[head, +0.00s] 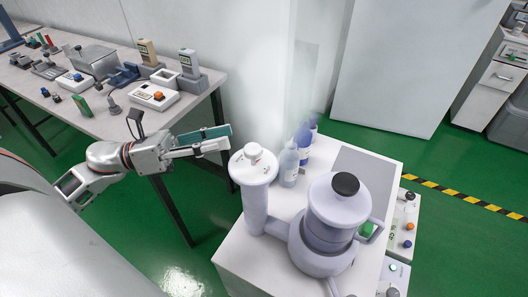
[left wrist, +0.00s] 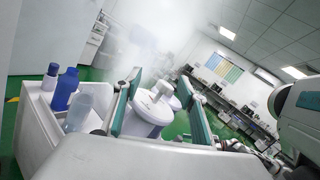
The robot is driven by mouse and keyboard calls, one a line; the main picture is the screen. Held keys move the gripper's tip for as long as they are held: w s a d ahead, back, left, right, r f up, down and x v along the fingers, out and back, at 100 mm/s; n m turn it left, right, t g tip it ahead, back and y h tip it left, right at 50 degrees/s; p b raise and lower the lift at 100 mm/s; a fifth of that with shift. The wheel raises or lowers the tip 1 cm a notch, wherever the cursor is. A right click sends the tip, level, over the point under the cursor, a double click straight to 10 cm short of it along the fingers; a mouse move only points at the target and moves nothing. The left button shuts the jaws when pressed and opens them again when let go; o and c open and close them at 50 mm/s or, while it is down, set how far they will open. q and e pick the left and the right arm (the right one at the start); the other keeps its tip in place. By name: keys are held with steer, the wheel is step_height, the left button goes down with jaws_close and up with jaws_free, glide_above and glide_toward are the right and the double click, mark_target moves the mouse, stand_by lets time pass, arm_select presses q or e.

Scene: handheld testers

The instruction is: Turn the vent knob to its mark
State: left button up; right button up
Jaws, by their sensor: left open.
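A small white knob (head: 254,152) with a small red mark sits on the round top of a pale column (head: 255,205) on the white bench unit. My left gripper (head: 230,138) is open, just left of the knob and apart from it in the head view. In the left wrist view, the white knob (left wrist: 160,90) and its round top show between the two open fingers (left wrist: 160,82). The column joins a wider pale vessel (head: 325,225) with a black cap (head: 345,184). I cannot tell where the knob points. My right gripper is not in view.
Blue and clear bottles (head: 289,165) stand close behind the column, also in the left wrist view (left wrist: 78,108). A grey table (head: 110,122) with several handheld testers is at the left. Boxes with coloured knobs (head: 405,215) stand right of the bench unit.

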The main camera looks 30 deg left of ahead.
mark_target(253, 148)
arm_select(q)
steer(key=d+m+g, duration=0.1)
steer(key=d+m, duration=0.1)
steer(key=w+d+f+m+g+b, duration=0.1)
steer(key=d+m, duration=0.1)
steer(key=d, duration=0.1)
steer(key=w+d+m+g, duration=0.1)
steer(key=d+m, duration=0.1)
steer(key=shift+d+f+g, duration=0.2)
steer(key=shift+d+g, duration=0.1)
steer(key=c, duration=1.1)
